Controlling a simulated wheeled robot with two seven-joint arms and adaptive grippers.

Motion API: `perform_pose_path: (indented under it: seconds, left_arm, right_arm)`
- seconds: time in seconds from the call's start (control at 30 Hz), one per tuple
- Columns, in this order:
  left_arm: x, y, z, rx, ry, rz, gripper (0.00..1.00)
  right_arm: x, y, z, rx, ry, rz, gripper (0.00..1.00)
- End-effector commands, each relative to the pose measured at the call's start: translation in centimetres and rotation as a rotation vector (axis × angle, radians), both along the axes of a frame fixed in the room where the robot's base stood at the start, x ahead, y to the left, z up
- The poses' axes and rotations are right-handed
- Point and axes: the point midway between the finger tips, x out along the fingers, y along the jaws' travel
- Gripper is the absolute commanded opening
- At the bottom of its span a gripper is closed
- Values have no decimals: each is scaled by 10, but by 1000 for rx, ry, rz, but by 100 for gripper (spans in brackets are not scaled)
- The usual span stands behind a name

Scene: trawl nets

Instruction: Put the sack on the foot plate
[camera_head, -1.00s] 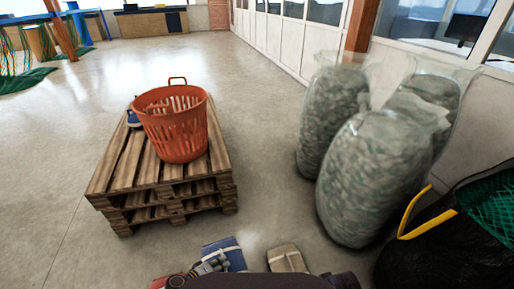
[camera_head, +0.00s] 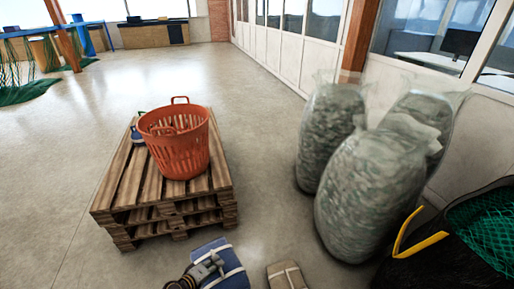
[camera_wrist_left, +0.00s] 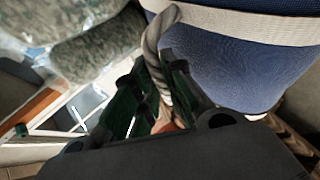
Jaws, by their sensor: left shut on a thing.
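A blue sack (camera_head: 228,264) with white bands is at the bottom of the head view, in front of the pallet. My left gripper (camera_head: 207,268) is at its left side. In the left wrist view the blue sack (camera_wrist_left: 240,65) fills the upper right, and a grey twisted rope handle (camera_wrist_left: 152,50) runs down from its white band. The left gripper (camera_wrist_left: 156,92) is shut around that rope. A tan sack (camera_head: 287,276) with a light band is partly cut off by the bottom edge. I see no foot plate that I can make out. My right gripper is not in view.
An orange basket (camera_head: 180,150) stands on a stack of wooden pallets (camera_head: 118,192), beside a small blue item. Several clear bulging bags (camera_head: 365,195) stand at the right by the wall. A black bag with green net (camera_head: 440,262) is at the lower right. The floor left of the pallets is clear.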

Motion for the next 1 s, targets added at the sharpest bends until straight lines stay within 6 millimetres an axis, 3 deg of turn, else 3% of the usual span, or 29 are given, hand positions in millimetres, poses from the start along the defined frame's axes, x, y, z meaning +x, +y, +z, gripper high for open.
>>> perform_pose_path:
  seconds: [0.1,1.0]
  left_arm:
    - [4,2,24,0,-8,27,0]
    - [14,20,151,-2,-11,234,0]
  right_arm:
    - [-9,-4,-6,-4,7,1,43]
    - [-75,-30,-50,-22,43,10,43]
